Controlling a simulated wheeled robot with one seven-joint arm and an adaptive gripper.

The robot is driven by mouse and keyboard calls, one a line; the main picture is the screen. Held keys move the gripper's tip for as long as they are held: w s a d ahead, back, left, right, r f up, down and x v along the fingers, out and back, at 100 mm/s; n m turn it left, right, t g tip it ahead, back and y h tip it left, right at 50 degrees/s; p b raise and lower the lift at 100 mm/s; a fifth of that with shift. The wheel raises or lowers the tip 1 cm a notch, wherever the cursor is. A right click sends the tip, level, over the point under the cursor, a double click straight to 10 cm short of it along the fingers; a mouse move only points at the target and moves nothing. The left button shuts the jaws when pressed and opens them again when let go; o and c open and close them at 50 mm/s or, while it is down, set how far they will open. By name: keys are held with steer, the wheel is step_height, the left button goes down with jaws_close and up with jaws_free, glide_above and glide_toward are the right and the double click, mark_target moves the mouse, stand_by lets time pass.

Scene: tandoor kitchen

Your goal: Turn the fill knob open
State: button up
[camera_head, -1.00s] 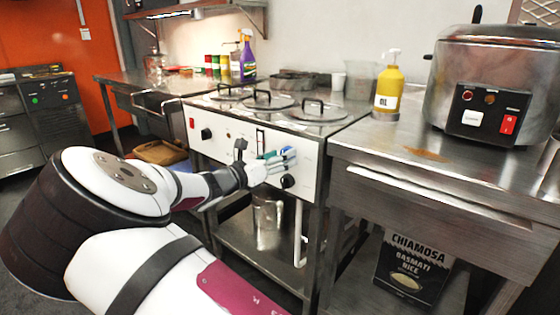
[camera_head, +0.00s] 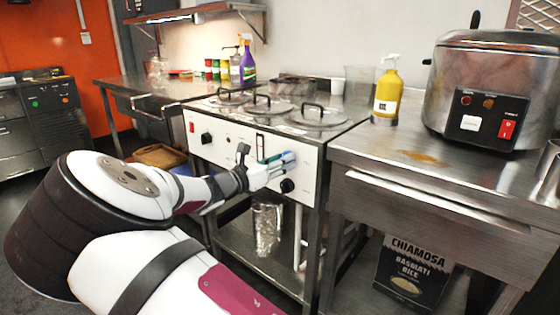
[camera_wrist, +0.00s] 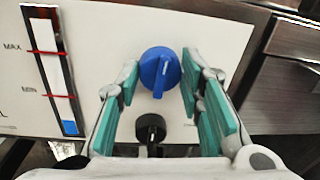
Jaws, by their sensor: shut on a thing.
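The blue round knob (camera_wrist: 160,72) sits on the white front panel of the cooking unit, its raised grip bar near upright with a pale line. In the wrist view my gripper (camera_wrist: 160,75) has its teal fingers on either side of this knob, shut on it. In the head view my gripper (camera_head: 283,160) is at the right part of the panel and mostly hides the knob. A black knob (camera_wrist: 150,128) lies just below; it also shows in the head view (camera_head: 287,186). A level gauge (camera_wrist: 47,60) marked MAX and MIN is at the left, blue only near its bottom.
The unit's top (camera_head: 225,104) carries several lidded wells. A steel table (camera_head: 430,165) with a yellow pump bottle (camera_head: 388,95) and a large cooker (camera_head: 490,90) stands close on the right. A shelf (camera_head: 265,255) lies below the panel.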

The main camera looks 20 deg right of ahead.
steer(key=shift+s+d+f+m+t+y+b, duration=0.1)
steer(key=shift+m+y+b, duration=0.2)
steer(key=shift+m, duration=2.4)
steer(key=shift+s+r+m+t+y+b, duration=0.1)
steer(key=shift+m+b, duration=0.3)
steer(key=shift+m, duration=2.3)
steer(key=shift+s+d+f+m+t+y+b, duration=0.1)
steer(key=shift+m+y+b, duration=0.2)
steer(key=shift+m, duration=2.4)
steer(key=o, duration=1.2)
steer(key=v, duration=1.2)
steer(key=shift+w+a, duration=0.1)
